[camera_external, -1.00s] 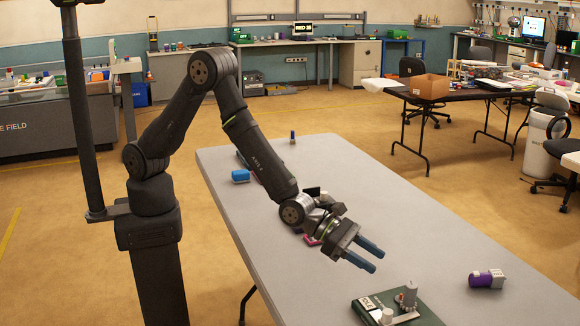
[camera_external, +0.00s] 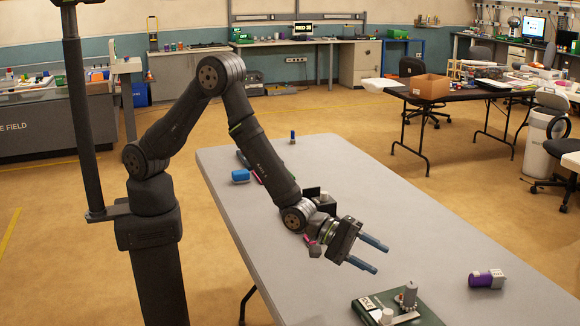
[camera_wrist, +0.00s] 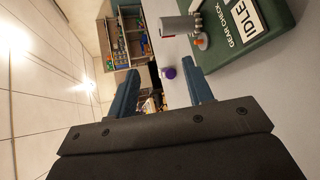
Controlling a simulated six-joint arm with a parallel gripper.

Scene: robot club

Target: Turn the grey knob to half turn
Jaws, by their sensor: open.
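A dark green panel (camera_external: 368,298) lies on the grey table at its near end. On it stands a grey knob (camera_external: 410,291) with orange at its base. In the wrist view, the gripper's blue fingers (camera_wrist: 160,82) are spread. The grey knob (camera_wrist: 178,25) shows beyond the right finger, beside the panel (camera_wrist: 222,64) with its "IDLE" and "GEAR CHECK" labels.
A purple and white cylinder (camera_external: 486,279) lies on the table (camera_external: 330,165) right of the panel.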

